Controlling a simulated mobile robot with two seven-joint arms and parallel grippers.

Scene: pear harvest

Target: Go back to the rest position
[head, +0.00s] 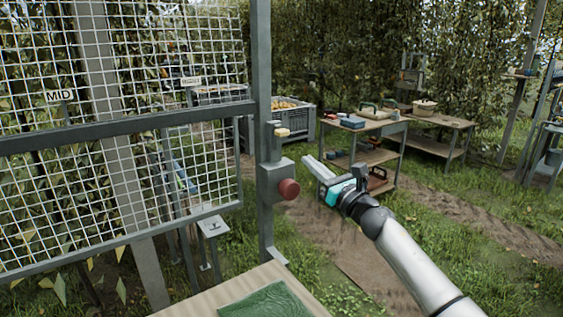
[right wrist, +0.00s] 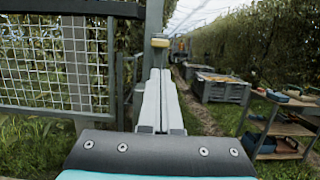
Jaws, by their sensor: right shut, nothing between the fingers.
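My right gripper (head: 318,170) reaches in from the lower right of the head view. Its fingers are shut with nothing between them, and they also show pressed together in the right wrist view (right wrist: 160,88). In the head view the fingertips are just right of a grey post (head: 263,120) with a red round button (head: 288,189) on a grey box. I cannot tell from the picture how much gap is between them. My left gripper is not in view.
A white mesh gate (head: 205,120) fills the left side. A table (head: 190,308) with a green cloth (head: 266,302) is at the bottom. Work tables (head: 372,127) with tools stand at the back right, beside a grey crate (head: 302,126). A dirt path and grass lie between.

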